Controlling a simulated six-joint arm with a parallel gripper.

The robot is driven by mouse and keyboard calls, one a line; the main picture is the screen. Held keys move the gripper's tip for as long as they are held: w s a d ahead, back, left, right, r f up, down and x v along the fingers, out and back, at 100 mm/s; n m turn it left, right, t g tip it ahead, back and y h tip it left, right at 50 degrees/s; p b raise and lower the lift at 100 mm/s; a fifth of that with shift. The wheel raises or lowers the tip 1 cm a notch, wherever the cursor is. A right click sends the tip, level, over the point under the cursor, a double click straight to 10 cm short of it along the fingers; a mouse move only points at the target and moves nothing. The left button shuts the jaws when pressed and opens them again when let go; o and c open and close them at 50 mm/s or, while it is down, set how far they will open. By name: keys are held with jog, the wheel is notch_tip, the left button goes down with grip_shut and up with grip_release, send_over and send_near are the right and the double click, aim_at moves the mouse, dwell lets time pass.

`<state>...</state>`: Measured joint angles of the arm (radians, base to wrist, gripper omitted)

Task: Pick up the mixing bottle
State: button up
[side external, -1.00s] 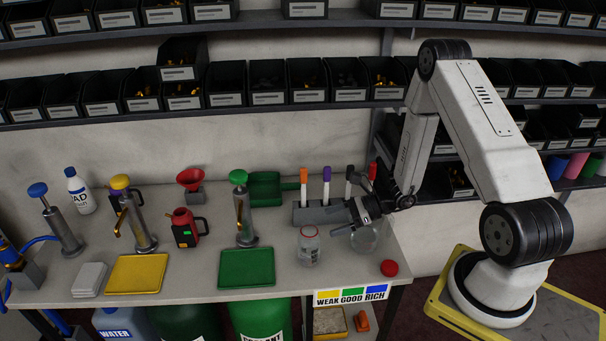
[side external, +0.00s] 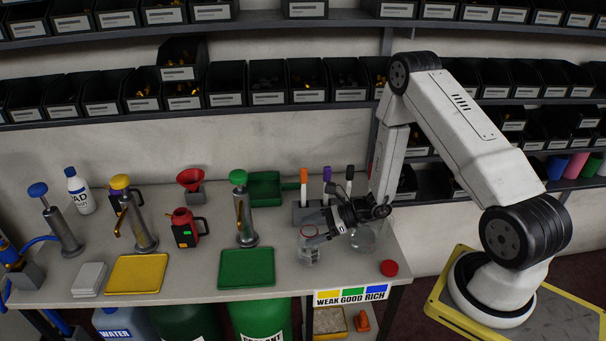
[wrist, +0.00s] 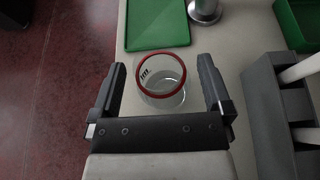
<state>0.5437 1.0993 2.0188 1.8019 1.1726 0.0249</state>
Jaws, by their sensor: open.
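The mixing bottle is a clear, open-topped jar (side external: 308,252) with a red rim, standing upright on the table near its front edge. In the wrist view the bottle (wrist: 162,92) lies between my two fingers, with a gap on each side. My gripper (side external: 316,226) is open at the bottle's upper part, coming from the right. The wrist view shows its fingers (wrist: 161,66) apart on either side of the red rim. Part of the bottle's top is hidden by a finger in the side view.
A round clear flask (side external: 363,240) stands right of the bottle, partly behind my gripper. A red cap (side external: 389,268) lies near the right edge. A grey marker holder (side external: 310,215) is behind. A green tray (side external: 246,268) lies to the left.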

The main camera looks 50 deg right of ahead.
jog(key=shift+w+a+f, duration=0.2)
jog(key=shift+w+a, duration=0.1)
jog(key=shift+a, duration=0.05)
dwell(0.3)
grip_shut()
